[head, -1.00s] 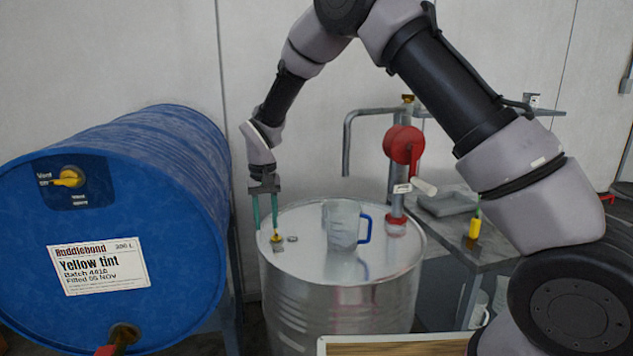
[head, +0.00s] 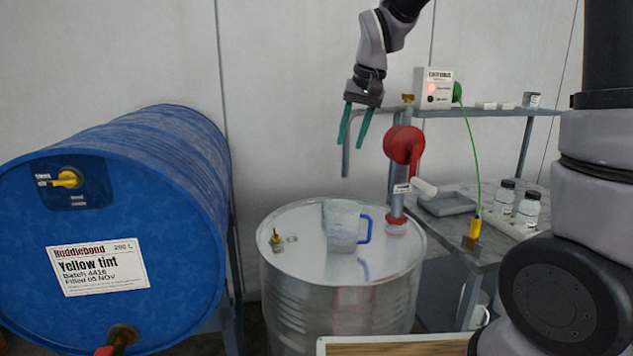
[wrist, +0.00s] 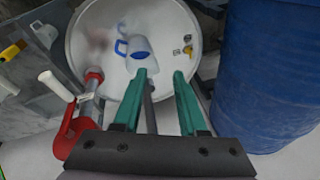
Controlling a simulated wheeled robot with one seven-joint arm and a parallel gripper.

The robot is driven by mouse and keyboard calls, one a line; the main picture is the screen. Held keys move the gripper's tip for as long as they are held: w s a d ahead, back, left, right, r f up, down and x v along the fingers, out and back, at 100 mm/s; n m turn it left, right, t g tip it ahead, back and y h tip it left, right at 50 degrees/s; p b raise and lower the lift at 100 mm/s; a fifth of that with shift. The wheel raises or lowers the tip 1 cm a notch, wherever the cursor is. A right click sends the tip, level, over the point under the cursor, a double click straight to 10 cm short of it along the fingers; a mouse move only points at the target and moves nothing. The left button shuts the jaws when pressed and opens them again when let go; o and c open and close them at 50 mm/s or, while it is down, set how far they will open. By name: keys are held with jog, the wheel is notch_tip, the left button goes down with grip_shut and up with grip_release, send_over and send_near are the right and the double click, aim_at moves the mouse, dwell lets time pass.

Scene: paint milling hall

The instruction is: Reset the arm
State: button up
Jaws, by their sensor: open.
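My gripper (head: 354,128) is open and empty, with green fingers pointing down. It is in the air above the steel drum (head: 300,290), left of the red hand pump (head: 404,145). In the wrist view the fingers (wrist: 158,82) are apart with nothing held between them, and the drum top (wrist: 95,40) lies below. A clear jug with a blue handle (head: 343,226) stands on the drum top. A small brass fitting with a yellow top (head: 276,241) sits at the left of the drum top.
A blue drum labelled Yellow tint (head: 100,268) lies on its side at the left. A bench (head: 480,250) at the right holds a grey tray (head: 446,204), bottles (head: 527,208) and a yellow clamp (head: 474,230) on a green cable. A control box (head: 433,88) stands behind the pump.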

jog(key=s+d+r+m+t, duration=0.1)
jog(key=s+d+r+t, duration=0.1)
jog(key=s+d, duration=0.6)
jog(key=s+d+r+m+t, duration=0.2)
jog(key=s+d+r, duration=0.3)
jog(key=s+d, duration=0.3)
jog(key=shift+s+d+m+t, duration=0.3)
jog(key=shift+s+d+t, duration=0.1)
jog(key=shift+s, duration=0.8)
